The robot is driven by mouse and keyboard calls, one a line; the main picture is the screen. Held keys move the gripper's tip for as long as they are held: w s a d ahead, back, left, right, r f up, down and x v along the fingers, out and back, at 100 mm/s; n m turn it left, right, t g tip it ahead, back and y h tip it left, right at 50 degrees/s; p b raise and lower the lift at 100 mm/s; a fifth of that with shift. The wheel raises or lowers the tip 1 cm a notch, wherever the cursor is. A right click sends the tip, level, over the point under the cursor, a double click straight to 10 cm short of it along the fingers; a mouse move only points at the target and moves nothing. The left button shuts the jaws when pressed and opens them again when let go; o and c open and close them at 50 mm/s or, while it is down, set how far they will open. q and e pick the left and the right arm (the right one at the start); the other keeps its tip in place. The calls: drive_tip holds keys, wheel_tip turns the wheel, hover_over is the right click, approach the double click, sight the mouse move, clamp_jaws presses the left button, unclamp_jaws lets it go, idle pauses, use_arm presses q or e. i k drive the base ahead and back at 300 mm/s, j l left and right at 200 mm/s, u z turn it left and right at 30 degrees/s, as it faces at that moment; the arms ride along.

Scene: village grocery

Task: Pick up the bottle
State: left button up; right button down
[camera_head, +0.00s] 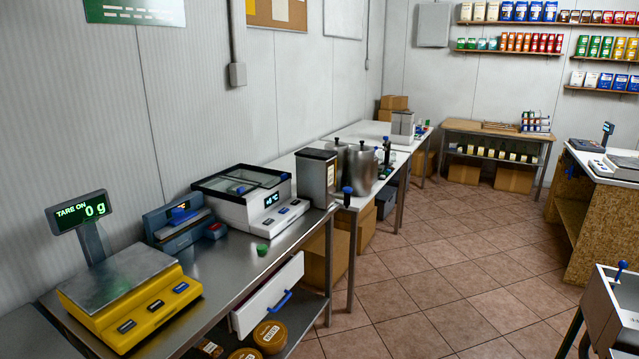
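I cannot clearly make out a bottle. A slim dark upright item with a green lower part (386,155) stands on the white counter beside the metal canisters, too small to identify. A rack with several small upright items (535,121) stands on the far wooden table; these are also too small to tell. Neither my left nor my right gripper is in view.
A steel table (222,262) at left bears a yellow scale (130,303), a blue-grey device (178,226), a white machine (250,205) and a small green object (262,249). A white drawer (268,297) stands open. The tiled floor (430,270) is clear in the middle.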

sight(97, 241)
drive_tip(key=u, duration=0.65)
drive_tip(key=i+l+u, duration=0.1)
drive_tip(key=l+u, duration=0.35)
drive_tip(key=l, duration=0.25)
drive_tip(key=l+u, duration=0.4)
drive_tip(key=l, duration=0.3)
